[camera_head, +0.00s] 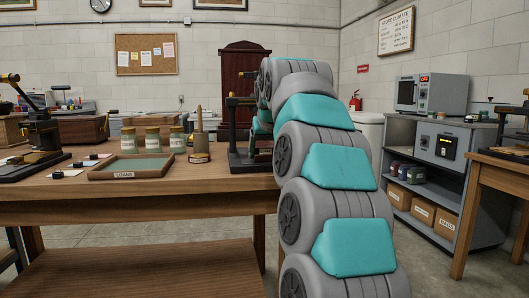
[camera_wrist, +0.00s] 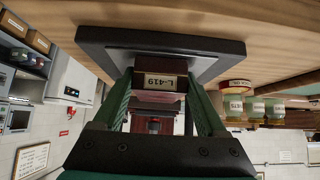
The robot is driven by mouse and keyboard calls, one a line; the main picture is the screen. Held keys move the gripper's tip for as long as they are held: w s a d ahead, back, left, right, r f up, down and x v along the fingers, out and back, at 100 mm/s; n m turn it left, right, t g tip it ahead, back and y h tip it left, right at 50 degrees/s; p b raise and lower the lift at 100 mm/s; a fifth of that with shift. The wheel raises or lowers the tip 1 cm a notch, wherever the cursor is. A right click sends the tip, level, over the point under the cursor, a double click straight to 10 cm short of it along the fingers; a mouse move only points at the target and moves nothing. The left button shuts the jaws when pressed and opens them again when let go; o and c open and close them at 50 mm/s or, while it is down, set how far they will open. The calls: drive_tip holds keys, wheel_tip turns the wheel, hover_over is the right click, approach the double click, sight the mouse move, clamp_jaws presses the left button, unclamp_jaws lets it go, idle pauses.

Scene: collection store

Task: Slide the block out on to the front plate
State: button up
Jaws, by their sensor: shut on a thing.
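I cannot tell the front plate apart from the rest of this base.
A dark press (camera_head: 38,135) is at far left. A grey shelf unit (camera_head: 445,170) stands at right.

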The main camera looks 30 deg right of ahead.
drive_tip(key=o, duration=1.4)
drive_tip(key=v, duration=0.7)
drive_tip(key=shift+s+a+r+p, duration=0.1)
drive_tip(key=shift+s+r+p, duration=0.15)
drive_tip(key=shift+s+p, duration=0.05)
